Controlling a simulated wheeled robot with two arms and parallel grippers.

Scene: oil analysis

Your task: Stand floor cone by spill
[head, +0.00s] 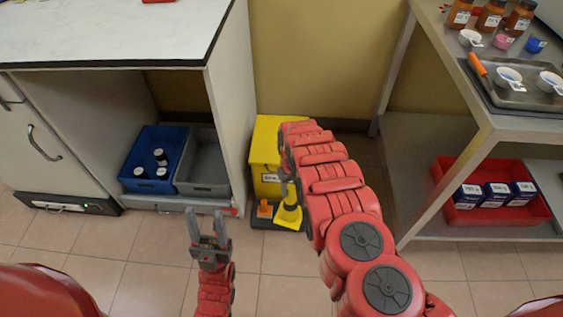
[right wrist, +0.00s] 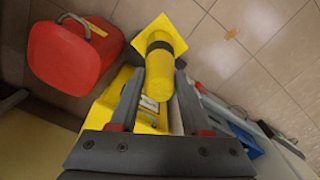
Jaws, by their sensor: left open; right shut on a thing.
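The yellow floor cone (right wrist: 160,70), with its square base (right wrist: 172,28), is between the fingers of my right gripper (right wrist: 158,82), which is shut on it. In the head view the cone (head: 289,214) shows beside the yellow box, just below my right gripper (head: 288,186), largely hidden by my red arm. I cannot tell there whether it touches the surface below. My left gripper (head: 208,228) is open and empty above the floor tiles.
A yellow box (head: 266,150) and a small orange object (head: 264,210) stand beside the cone. Blue (head: 140,183) and grey (head: 205,165) bins sit under the left counter. A red container (right wrist: 75,55) is near the cone. The right shelf holds a red tray (head: 530,208). Front tiles are clear.

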